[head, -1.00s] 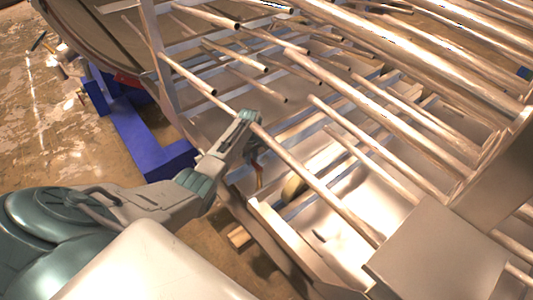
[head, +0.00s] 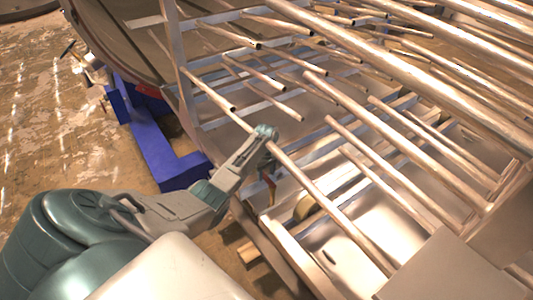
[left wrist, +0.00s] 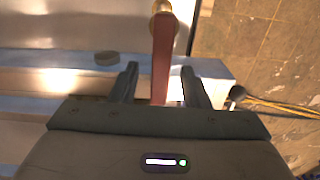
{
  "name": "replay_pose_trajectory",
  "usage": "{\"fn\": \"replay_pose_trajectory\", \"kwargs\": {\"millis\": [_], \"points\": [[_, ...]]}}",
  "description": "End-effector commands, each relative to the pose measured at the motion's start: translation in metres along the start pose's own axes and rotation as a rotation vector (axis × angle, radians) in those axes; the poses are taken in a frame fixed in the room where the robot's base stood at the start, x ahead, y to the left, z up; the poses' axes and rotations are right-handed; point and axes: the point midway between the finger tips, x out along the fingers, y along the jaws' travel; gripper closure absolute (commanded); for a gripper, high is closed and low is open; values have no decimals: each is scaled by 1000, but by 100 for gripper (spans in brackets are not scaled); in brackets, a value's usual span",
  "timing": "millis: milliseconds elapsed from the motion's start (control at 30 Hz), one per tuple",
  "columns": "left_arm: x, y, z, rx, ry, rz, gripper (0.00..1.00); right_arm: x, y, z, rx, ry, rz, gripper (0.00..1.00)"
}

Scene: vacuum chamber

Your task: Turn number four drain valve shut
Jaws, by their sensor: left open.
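A valve with a long red lever handle (left wrist: 163,62) shows in the left wrist view. Its brass-coloured body (left wrist: 163,8) is at the top edge, partly cut off. The lever points down the picture, towards my gripper. My left gripper (left wrist: 158,70) is open, with one dark finger on each side of the lever and gaps on both sides. In the head view my left gripper (head: 266,148) is beside the pipe rack, and the red lever (head: 269,188) shows small just below it. No valve number can be read. My right gripper is not in view.
Long metal pipes (head: 400,140) run diagonally over a metal frame, close to my left gripper. A blue stand (head: 165,150) is to the left, by the round chamber (head: 120,50). The left wrist view shows yellow cables (left wrist: 280,106) on the floor at right.

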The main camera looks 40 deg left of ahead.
Motion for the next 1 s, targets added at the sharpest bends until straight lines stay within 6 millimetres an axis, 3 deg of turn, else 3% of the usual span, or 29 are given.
{"fn": "replay_pose_trajectory", "kwargs": {"millis": [300,500,1000], "points": [[-60,1,-1,1,3,3,58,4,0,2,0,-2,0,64],[-90,1,0,2,2,2,58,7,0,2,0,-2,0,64],[-99,0,0,1,0,0,58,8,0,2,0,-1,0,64]]}}
